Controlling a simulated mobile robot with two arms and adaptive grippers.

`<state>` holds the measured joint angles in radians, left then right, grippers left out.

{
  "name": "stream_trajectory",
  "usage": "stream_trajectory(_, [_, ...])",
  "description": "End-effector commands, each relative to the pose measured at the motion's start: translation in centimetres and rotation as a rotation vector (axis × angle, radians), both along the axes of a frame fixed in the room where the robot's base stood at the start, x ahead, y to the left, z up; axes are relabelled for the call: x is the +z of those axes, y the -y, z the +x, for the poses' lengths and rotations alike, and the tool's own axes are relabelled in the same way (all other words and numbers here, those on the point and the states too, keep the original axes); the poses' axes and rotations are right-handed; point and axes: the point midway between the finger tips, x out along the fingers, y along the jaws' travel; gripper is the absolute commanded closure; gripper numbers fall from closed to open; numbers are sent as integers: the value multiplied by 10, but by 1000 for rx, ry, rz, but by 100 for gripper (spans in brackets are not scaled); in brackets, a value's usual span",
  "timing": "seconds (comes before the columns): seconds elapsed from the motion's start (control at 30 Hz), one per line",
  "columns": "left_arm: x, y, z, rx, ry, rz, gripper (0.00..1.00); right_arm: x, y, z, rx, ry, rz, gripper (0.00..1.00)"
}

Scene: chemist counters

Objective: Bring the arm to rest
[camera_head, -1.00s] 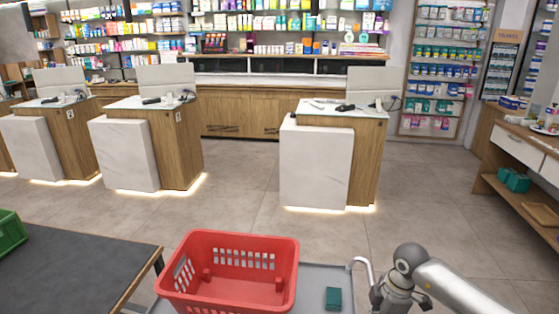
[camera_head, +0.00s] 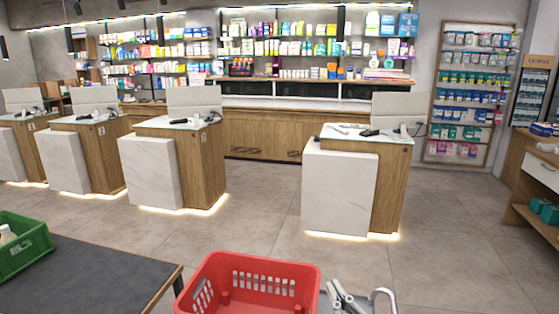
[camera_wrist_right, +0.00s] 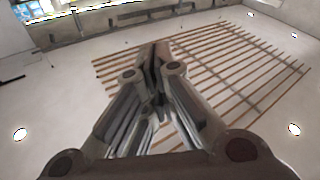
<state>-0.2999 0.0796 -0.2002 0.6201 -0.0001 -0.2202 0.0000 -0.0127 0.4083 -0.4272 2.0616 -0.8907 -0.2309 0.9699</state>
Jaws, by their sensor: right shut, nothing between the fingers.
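My right gripper (camera_head: 337,287) shows at the bottom edge of the head view, just right of the red basket (camera_head: 262,266), with its fingers pointing up. It is shut and empty. The right wrist view shows its fingers (camera_wrist_right: 155,55) together, aimed up at a pale ceiling with a wooden slat panel (camera_wrist_right: 215,65). The rest of my right arm is below the head view. My left gripper is not in view.
A grey trolley with a curved handle (camera_head: 384,295) is by the basket. A dark table (camera_head: 90,275) with a green crate (camera_head: 35,262) stands at left. A counter (camera_head: 340,190) stands ahead beyond free floor (camera_head: 270,215). A wooden side unit (camera_head: 535,190) is at right.

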Motion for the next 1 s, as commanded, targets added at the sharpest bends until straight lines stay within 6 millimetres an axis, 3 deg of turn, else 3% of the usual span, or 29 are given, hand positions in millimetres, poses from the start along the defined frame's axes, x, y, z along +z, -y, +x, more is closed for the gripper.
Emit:
stream_trajectory(0.1, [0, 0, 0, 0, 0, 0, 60, -29, 40, -9, -191, -152, 47, 100])
stream_trajectory(0.23, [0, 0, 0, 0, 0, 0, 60, -74, 77, -33, -359, -372, 54, 100])
stream_trajectory(0.4, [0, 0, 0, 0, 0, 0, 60, -141, 105, -91, -481, -721, 15, 100])
stream_trajectory(0.6, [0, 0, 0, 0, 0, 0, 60, -196, 108, -175, -470, -1097, -66, 100])
stream_trajectory(0.9, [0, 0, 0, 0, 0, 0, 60, -225, 88, -283, -296, -1487, -175, 100])
stream_trajectory(1.0, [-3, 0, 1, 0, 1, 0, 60, -256, 89, -271, -304, -1484, -180, 100])
